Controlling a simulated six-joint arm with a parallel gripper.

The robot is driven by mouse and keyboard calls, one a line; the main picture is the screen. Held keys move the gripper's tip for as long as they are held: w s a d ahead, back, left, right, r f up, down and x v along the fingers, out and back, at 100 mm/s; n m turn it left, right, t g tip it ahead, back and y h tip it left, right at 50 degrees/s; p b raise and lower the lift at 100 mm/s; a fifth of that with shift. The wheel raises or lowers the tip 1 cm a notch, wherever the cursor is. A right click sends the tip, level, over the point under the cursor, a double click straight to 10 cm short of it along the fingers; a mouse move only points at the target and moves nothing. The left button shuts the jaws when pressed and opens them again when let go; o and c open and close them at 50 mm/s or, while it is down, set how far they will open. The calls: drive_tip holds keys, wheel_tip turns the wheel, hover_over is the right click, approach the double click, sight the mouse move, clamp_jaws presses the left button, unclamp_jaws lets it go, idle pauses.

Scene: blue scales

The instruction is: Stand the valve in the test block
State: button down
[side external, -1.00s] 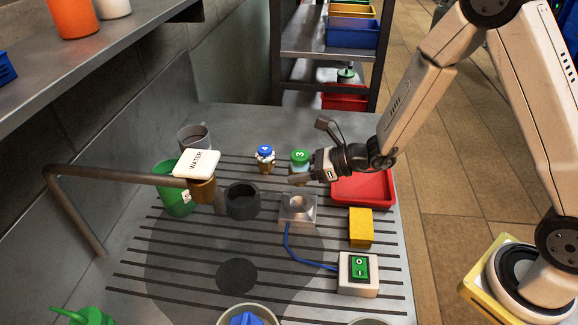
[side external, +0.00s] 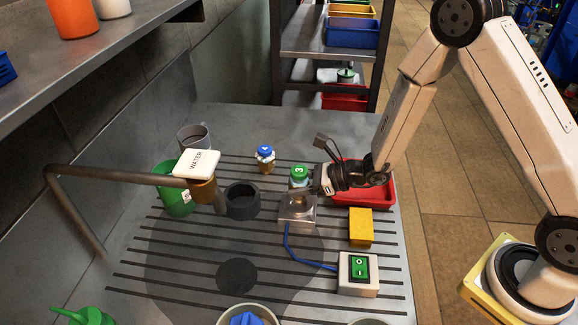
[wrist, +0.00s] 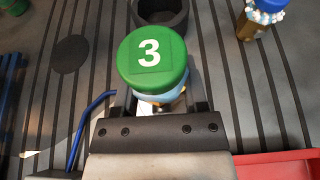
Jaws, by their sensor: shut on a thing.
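The valve with a green cap marked 3 (side external: 299,172) is upright in my gripper (side external: 303,192), whose fingers are shut around its body below the cap. In the wrist view the valve's green cap (wrist: 152,58) hides most of its body and the fingertips. The test block (side external: 297,219), a small grey metal block with a blue cable, is directly beneath the valve. The valve's lower end is at or just above the block's top; I cannot tell whether it has entered the socket.
A blue-capped valve (side external: 265,158) stands behind and to the left. A dark round cup (side external: 242,201) is left of the block. A yellow block (side external: 360,228), a switch box (side external: 358,274) and a red tray (side external: 375,194) lie to the right. A tap (side external: 120,177) reaches in from the left.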

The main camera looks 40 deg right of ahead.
drive_tip(key=shift+f, duration=1.75)
drive_tip(key=shift+f, duration=0.1)
drive_tip(key=shift+c, duration=0.6)
unclamp_jaws()
drive_tip(key=v, duration=1.2)
